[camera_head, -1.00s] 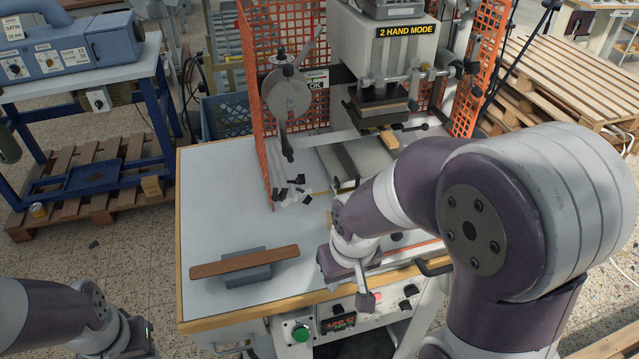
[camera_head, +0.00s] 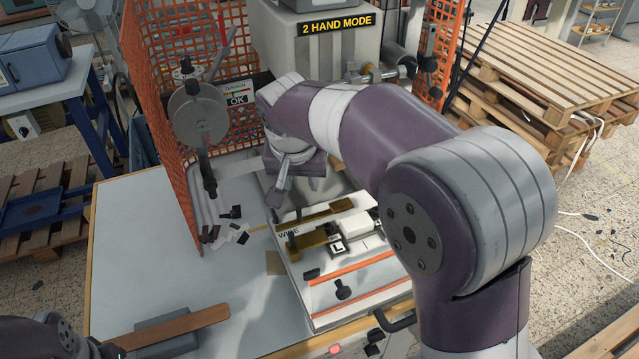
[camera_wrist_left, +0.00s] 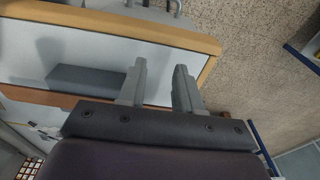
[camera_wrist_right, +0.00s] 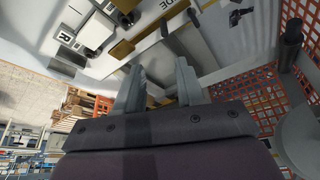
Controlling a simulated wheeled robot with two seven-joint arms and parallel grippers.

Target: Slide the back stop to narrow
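A brass bar (camera_head: 318,214), which looks like the back stop, lies across the white press bed (camera_head: 345,270) near a label reading WIDE. A brass strip (camera_wrist_right: 150,35) with a dark peg shows in the right wrist view beside lettering ending in DE. I cannot tell which peg belongs to the stop. My right gripper (camera_head: 279,190) is over the bed's back left part, fingers down; in the right wrist view its fingers (camera_wrist_right: 160,68) are apart and empty, with the strip beyond their tips. My left gripper (camera_wrist_left: 160,67) is open and empty near the table's edge; the head view does not show its fingers.
Blocks marked L (camera_head: 339,247) and R (camera_wrist_right: 67,37) sit on the bed beside a white block (camera_head: 358,223). An orange mesh guard (camera_head: 165,100) stands left of the press. A brown bar (camera_head: 172,327) lies front left.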

